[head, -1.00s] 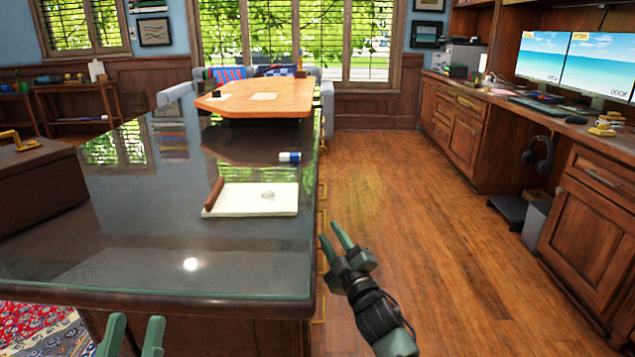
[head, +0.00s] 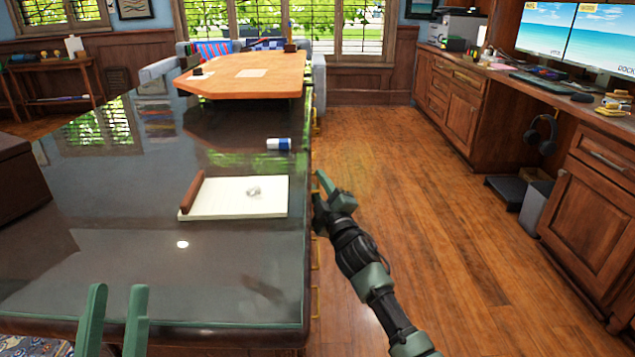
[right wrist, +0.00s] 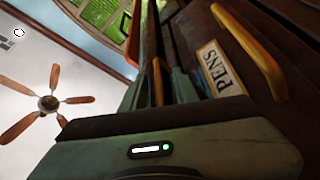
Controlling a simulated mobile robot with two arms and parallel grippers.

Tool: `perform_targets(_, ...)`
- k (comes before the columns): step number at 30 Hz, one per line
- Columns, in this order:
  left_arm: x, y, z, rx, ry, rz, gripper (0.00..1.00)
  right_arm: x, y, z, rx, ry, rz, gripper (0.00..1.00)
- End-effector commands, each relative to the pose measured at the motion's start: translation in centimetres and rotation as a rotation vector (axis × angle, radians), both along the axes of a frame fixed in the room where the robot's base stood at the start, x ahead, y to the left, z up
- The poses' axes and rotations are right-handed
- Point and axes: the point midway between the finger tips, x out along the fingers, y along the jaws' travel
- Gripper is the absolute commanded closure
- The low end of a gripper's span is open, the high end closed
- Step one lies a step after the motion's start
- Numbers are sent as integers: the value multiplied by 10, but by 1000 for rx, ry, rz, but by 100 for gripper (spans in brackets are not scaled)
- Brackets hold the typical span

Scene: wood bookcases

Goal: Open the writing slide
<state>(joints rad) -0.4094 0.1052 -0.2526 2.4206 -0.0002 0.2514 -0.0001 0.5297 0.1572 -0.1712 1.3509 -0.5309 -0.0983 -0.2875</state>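The big desk has a dark glass top (head: 120,270) and gold handles (head: 315,292) down its right side. No part is clearly recognisable as the writing slide. My right gripper (head: 319,188) is at that side, close to the drawer fronts. In the right wrist view its two green fingers (right wrist: 157,88) are apart, with a gold handle (right wrist: 158,72) showing between them; I cannot tell whether they touch it. A nearer gold handle (right wrist: 252,50) sits beside a label reading PENS (right wrist: 220,70). My left gripper (head: 113,308) is open and empty over the desk's near left part.
A notepad (head: 240,205) and a blue-and-white eraser-like block (head: 279,144) lie on the glass. Open wood floor (head: 420,230) lies between the desk and the cabinets (head: 590,200) at right.

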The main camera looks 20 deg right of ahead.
Motion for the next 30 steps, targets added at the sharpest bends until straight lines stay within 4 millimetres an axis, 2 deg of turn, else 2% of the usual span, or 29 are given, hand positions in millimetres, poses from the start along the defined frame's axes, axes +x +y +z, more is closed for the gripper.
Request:
perform_targets(3,0,0,0,0,0,0,64,0,0,0,1,0,1,70)
perform_targets(6,0,0,0,0,0,0,64,0,0,0,1,0,1,98)
perform_targets(7,0,0,0,0,0,0,64,0,0,0,1,0,1,100)
perform_targets(30,0,0,0,-1,0,-1,64,0,-1,1,3,-2,0,100)
